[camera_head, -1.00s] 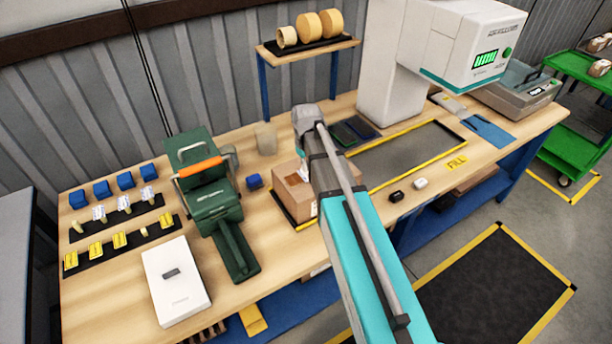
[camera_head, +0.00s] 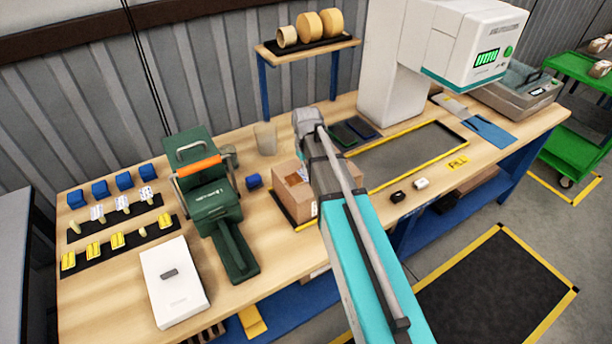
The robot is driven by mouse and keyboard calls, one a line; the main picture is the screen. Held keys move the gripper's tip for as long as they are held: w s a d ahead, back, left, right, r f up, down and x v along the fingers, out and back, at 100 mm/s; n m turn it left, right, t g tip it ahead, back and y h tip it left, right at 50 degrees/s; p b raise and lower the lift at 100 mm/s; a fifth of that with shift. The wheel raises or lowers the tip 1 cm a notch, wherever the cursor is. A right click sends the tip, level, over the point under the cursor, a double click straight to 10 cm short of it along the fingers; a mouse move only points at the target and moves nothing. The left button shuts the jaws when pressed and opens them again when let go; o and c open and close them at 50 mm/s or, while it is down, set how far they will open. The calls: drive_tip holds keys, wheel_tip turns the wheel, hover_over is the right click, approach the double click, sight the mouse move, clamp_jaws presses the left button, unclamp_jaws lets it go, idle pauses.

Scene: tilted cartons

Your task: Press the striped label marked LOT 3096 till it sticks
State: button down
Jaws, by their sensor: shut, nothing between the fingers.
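A brown carton (camera_head: 285,179) stands on the bench, partly hidden behind my arm. A small pale and brown patch (camera_head: 294,179) shows on its upper side, but I cannot tell whether it is the striped label. No LOT number is legible. My arm crosses in front of the carton, and my gripper is hidden behind it. Yellow labels (camera_head: 117,241) stand on a black strip at the left, and white patterned labels (camera_head: 122,203) stand on another strip behind them. They are too small to read.
A green press-like device (camera_head: 214,205) with an orange handle stands left of the carton, near a white box (camera_head: 174,284). A small blue block (camera_head: 254,182) and a clear cup (camera_head: 265,138) are close by. A yellow-edged dark mat (camera_head: 410,153) lies to the right.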

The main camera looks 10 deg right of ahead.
drive_tip(key=shift+f+b, duration=0.4)
drive_tip(key=shift+f, duration=0.05)
drive_tip(key=shift+r, duration=0.1)
idle(0.4)
wheel_tip(320, 180, up, 7)
drive_tip(key=p, duration=0.7)
idle(0.5)
drive_tip(key=s+m, duration=0.3)
drive_tip(key=s, duration=1.3)
drive_tip(key=shift+m, duration=0.3)
idle(1.0)
